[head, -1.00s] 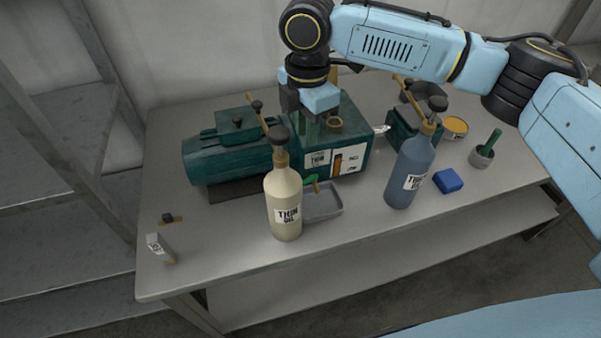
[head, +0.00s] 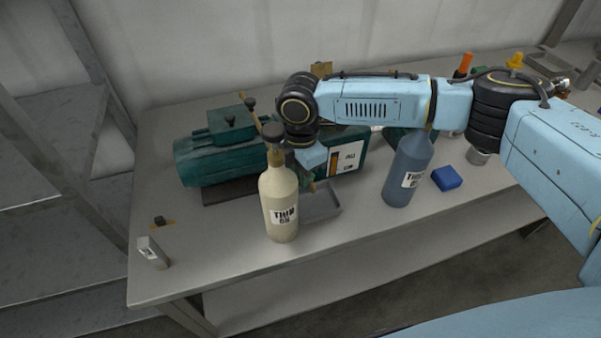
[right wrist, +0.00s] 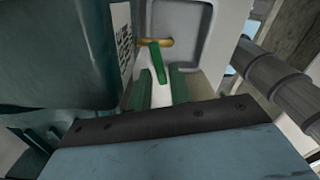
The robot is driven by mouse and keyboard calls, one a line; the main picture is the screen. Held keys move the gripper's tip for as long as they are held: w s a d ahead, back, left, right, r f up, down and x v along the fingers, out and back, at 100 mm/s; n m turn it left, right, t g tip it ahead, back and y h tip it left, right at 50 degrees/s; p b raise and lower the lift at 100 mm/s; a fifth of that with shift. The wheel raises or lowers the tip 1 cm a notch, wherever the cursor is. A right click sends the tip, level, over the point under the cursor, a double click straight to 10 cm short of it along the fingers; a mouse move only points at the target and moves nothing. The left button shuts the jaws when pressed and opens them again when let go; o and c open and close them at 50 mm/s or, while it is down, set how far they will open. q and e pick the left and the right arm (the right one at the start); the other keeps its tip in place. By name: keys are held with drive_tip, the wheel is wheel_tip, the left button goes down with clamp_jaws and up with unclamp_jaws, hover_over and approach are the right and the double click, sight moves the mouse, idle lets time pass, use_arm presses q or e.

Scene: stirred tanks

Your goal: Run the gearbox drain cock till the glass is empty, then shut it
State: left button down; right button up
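The teal gearbox (head: 375,140) stands on the bench, partly hidden by my right arm. Its front has a white panel (head: 349,156) with an upright sight glass (head: 333,163) showing orange-brown; the exact level is unclear. The drain cock shows in the right wrist view as a brass stem (right wrist: 155,42) with a green lever (right wrist: 157,65). A grey tray (head: 322,204) lies below the cock. My right gripper (right wrist: 160,90) is open, its two green fingers apart with the lever just beyond and between their tips; contact cannot be told. My left gripper is not in view.
A cream oil bottle (head: 281,205) stands close in front of the gearbox, left of the tray. A blue bottle (head: 408,172) and a blue block (head: 446,178) stand to the right. A small grey-white block (head: 152,252) lies at the front left.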

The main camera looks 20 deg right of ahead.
drive_tip(key=shift+f, duration=0.15)
drive_tip(key=shift+c, duration=0.4)
clamp_jaws()
